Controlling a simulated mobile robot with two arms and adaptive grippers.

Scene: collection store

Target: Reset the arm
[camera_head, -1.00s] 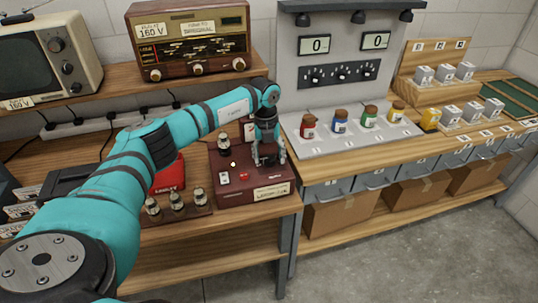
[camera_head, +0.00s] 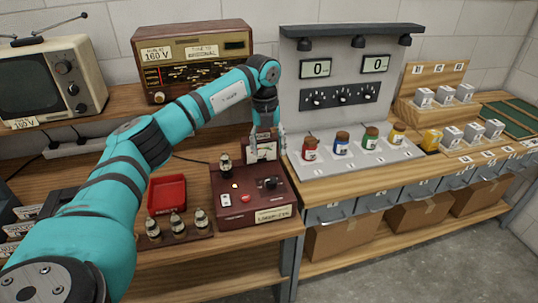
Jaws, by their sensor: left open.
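My left arm comes in from the left as a teal arm with dark bands. It bends over the wooden bench, and its left gripper (camera_head: 267,141) hangs downward above the back of the dark red tester box (camera_head: 230,207). The gripper is open, with nothing seen between its fingers, and it partly covers the box's upright meter (camera_head: 262,152). The box has a dark knob (camera_head: 270,183), a red button and a tube (camera_head: 225,165) standing at its back left. My right gripper is not in view.
Several tubes (camera_head: 177,225) stand in a rack left of the box, near a red tray (camera_head: 167,194). A radio (camera_head: 192,60) and a television (camera_head: 48,77) sit on the shelf behind. Colored jars (camera_head: 341,143) stand on the grey panel at right.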

